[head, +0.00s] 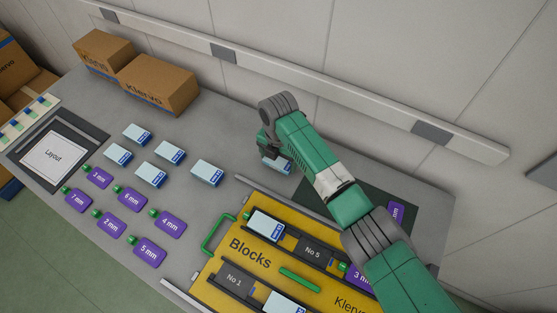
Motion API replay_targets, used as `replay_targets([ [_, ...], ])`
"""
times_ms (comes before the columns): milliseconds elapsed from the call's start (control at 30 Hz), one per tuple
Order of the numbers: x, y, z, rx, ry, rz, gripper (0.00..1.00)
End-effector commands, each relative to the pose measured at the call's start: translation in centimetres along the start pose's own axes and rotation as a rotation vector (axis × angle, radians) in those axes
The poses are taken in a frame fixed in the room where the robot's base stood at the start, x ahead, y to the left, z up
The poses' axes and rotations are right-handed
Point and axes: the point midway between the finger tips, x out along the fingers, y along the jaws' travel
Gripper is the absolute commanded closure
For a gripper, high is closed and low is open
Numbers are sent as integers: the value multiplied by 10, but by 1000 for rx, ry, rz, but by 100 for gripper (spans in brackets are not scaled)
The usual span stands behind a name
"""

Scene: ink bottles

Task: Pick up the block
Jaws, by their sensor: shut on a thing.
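My gripper (272,150) is at the far side of the table, pointing down, with the green arm reaching in from the lower right. It is shut on a white and blue block (277,168), which shows only in part beneath the arm. I cannot tell whether this block touches the table. Several similar blocks stand apart on the grey table to the left, one of them nearest (207,173). Another block (266,226) sits in the yellow Blocks tray (222,262), and one more (284,304) is at the picture's bottom edge.
The tray has dark places marked No 1 (235,281) and No 5 (313,252), and green handles. A dark mat (313,190) lies behind it, partly under my arm. Purple tags (130,196) lie at left near a Layout sheet (54,155). Cardboard boxes (160,82) stand at the back.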

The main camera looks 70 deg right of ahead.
Motion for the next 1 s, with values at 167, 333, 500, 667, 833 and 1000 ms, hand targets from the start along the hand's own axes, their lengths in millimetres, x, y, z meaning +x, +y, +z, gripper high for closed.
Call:
replay_targets([
  [167, -16, -16, -11, 1, 4, 0, 43],
  [333, -22, -53, -39, 3, 5, 3, 43],
  [500, -25, -94, -68, 5, 5, 3, 43],
  [667, -27, -118, -86, 3, 3, 2, 43],
  [833, -28, -130, -92, 2, 1, 0, 43],
  [1000, -28, -131, -93, 1, 0, 0, 43],
])
